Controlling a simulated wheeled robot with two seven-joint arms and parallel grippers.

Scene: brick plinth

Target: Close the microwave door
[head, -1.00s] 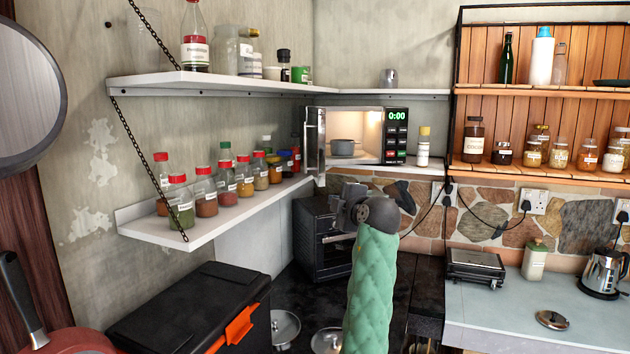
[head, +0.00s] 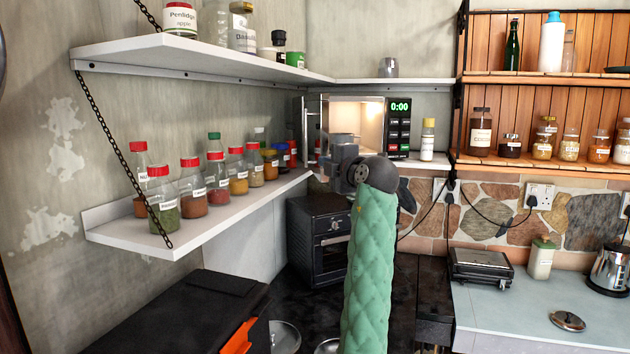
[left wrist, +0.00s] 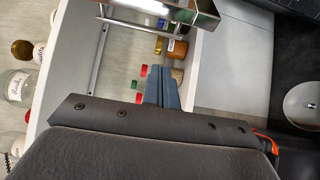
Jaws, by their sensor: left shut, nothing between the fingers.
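The microwave (head: 399,127) stands on the corner shelf, with its lit interior exposed and a green 0:00 display. Its door (head: 311,122) stands open at the left side of the cavity, edge toward me. My left gripper (head: 342,150) is in front of the lower part of the microwave opening, just right of the door in the picture. In the left wrist view its fingers (left wrist: 162,88) are shut and empty, with the door (left wrist: 170,12) beyond them at the top. A gap shows between the fingers and the door. My right gripper is not in view.
Several red-lidded spice jars (head: 193,184) line the lower shelf (head: 200,231) left of the door. A black toaster oven (head: 318,245) is below. The upper shelf (head: 200,58) overhangs the left side.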

